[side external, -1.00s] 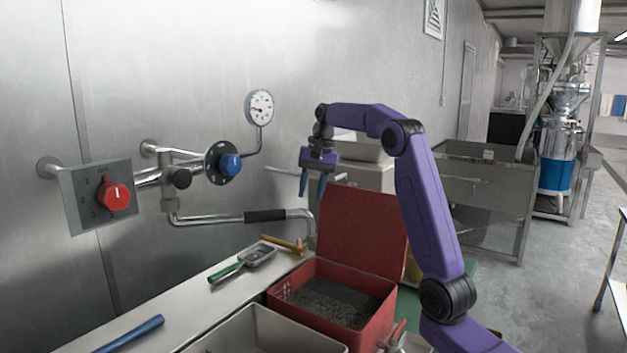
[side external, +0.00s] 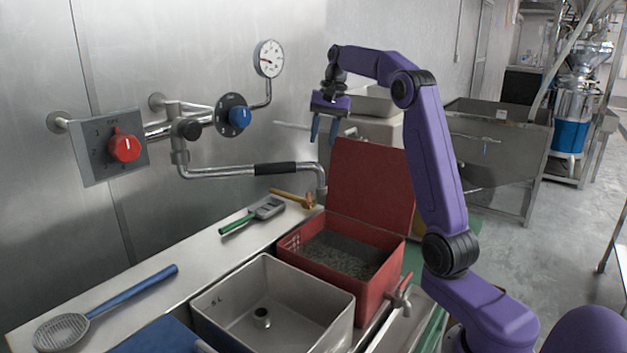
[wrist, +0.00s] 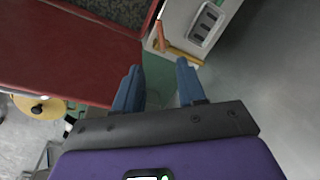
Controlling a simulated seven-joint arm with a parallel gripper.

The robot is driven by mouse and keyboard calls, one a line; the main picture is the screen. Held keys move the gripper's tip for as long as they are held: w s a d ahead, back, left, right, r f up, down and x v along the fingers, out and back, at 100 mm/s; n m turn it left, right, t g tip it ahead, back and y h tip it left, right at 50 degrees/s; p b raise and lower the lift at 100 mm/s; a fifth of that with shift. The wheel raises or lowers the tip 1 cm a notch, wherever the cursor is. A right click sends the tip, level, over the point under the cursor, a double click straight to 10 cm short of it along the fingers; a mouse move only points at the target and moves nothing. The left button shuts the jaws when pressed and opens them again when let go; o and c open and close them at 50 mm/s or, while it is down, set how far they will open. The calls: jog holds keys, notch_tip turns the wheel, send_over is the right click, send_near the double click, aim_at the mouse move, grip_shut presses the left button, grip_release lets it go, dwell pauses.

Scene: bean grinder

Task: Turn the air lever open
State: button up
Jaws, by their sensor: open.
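A bent metal pipe arm with a black grip (side external: 275,168) runs along the steel wall, its end turned down above the counter. A blue knob on a round black plate (side external: 233,116) and a black round knob (side external: 190,129) sit on the piping. A red knob (side external: 124,147) sits on a grey dial panel. I cannot tell for sure which part is the air lever. My gripper (side external: 324,140) hangs open and empty, fingers down, beside the red bin's lid and right of the piping. In the wrist view its blue fingers (wrist: 158,88) are apart with nothing between them.
A red bin (side external: 342,262) of dark grains stands with its lid raised. A grey bin (side external: 275,305) is beside it. A scoop (side external: 253,215), a wooden-handled tool (side external: 293,197) and a blue-handled strainer (side external: 105,305) lie on the counter. A gauge (side external: 269,58) hangs above.

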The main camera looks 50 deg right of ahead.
aim_at(310, 198)
jog(key=w+f, duration=0.1)
jog(key=f, duration=0.4)
jog(key=a+f, duration=0.1)
jog(key=f, duration=0.5)
jog(key=w+a+f, duration=0.1)
jog(key=f, duration=0.4)
jog(key=shift+w+f, duration=0.3)
jog(key=shift+f, duration=0.1)
grip_shut()
